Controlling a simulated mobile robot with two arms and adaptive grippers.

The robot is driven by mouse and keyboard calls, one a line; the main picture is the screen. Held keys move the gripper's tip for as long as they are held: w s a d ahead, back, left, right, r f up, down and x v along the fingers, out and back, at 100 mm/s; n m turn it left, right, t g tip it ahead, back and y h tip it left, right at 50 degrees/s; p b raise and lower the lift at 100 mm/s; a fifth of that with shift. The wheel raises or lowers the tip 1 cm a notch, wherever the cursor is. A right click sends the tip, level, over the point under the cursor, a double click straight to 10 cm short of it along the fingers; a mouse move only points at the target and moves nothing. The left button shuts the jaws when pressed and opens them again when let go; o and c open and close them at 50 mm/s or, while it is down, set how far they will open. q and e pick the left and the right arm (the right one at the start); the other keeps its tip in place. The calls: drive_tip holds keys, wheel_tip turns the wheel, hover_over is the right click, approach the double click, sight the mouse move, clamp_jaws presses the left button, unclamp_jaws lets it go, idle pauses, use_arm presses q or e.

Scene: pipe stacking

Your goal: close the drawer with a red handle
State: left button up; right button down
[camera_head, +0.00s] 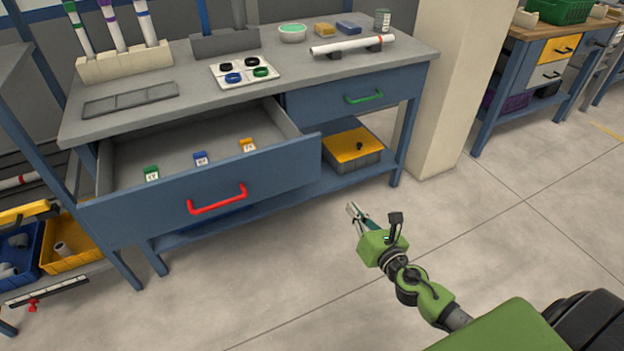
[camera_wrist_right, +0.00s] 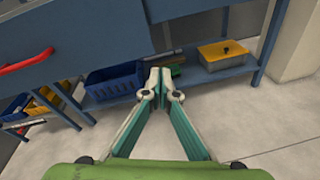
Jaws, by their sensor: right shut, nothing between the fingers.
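The drawer with the red handle is pulled out of the left side of the blue workbench. Its blue front panel (camera_head: 265,182) carries the red handle (camera_head: 217,200), and three small labelled tabs show inside. The red handle also shows at the left edge of the right wrist view (camera_wrist_right: 25,62), beside the blue drawer front (camera_wrist_right: 90,35). My right gripper (camera_head: 352,210) is shut and empty, in the air to the right of the drawer front and apart from it. It also shows in the right wrist view (camera_wrist_right: 160,72). My left gripper is not in view.
A second drawer with a green handle (camera_head: 364,97) is closed at the right. A yellow-lidded box (camera_head: 352,146) stands on the lower shelf. A pale pillar (camera_head: 446,90) stands right of the bench. The floor in front is clear. Blue and yellow bins sit at the lower left.

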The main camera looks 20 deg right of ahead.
wheel_tip(320, 180, up, 5)
drive_tip(key=w+a+n+t+y+b, duration=0.1)
drive_tip(key=w+a+n+t+b, duration=0.1)
drive_tip(key=a+n, duration=0.15)
drive_tip(key=p, duration=0.2)
approach(314, 156)
drive_tip(key=w, duration=0.1)
drive_tip(key=shift+n, duration=0.45)
drive_tip(key=w, duration=0.2)
drive_tip(key=w+b, duration=0.1)
drive_tip(key=w, duration=0.2)
drive_tip(key=shift+w+a+r, duration=0.1)
drive_tip(key=shift+r, duration=0.1)
drive_tip(key=shift+w, duration=0.45)
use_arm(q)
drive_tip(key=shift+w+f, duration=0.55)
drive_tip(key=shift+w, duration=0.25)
